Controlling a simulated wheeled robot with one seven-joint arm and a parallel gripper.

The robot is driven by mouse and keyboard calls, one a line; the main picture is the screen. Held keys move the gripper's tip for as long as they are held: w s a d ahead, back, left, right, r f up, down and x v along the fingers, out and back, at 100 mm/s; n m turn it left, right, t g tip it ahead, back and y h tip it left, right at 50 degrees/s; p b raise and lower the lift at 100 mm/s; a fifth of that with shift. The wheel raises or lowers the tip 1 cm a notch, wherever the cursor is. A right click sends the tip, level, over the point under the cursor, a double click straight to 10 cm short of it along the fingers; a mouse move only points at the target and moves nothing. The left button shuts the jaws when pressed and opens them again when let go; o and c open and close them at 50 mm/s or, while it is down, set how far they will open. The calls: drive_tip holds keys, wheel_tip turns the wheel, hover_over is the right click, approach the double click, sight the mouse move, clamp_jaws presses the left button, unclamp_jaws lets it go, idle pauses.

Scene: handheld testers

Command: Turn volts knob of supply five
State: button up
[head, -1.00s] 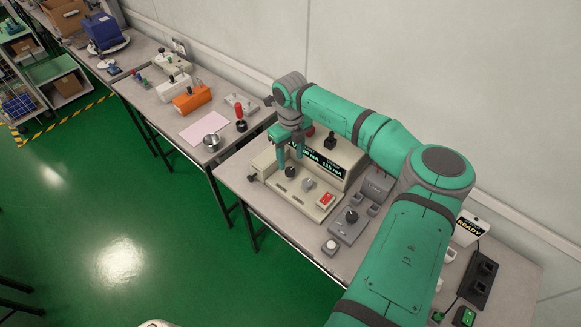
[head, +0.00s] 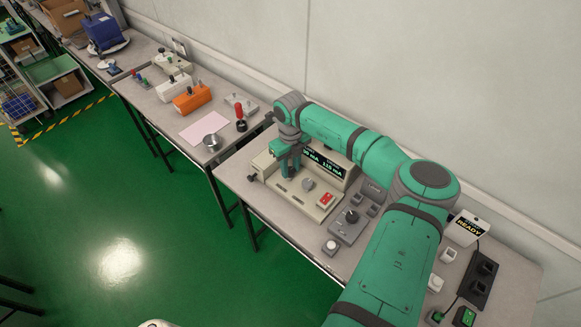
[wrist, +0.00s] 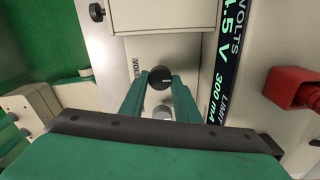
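The volts knob (wrist: 160,77) is a round black knob on the pale panel of the supply (head: 316,210), beside a printed VOLTS label (wrist: 137,68). In the wrist view it sits between the tips of my two green fingers. My gripper (head: 291,177) points down over the left part of the panel and hides the knob in the head view. The fingertips lie close along both sides of the knob; whether they press on it cannot be told.
A grey knob (head: 308,184) and a red switch (head: 326,199) are close by on the same panel. A grey box with a black knob (head: 350,217) stands to the right. A red part (wrist: 292,88) shows in the wrist view. The bench's left front corner is clear.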

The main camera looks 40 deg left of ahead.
sight(291, 170)
drive_tip(key=shift+n, duration=0.3)
drive_tip(key=n, duration=0.3)
idle(0.3)
drive_tip(key=o, duration=1)
drive_tip(key=shift+o, duration=0.2)
drive_tip(key=shift+r, duration=0.1)
wheel_tip(291, 170, up, 11)
drive_tip(key=shift+f, duration=0.2)
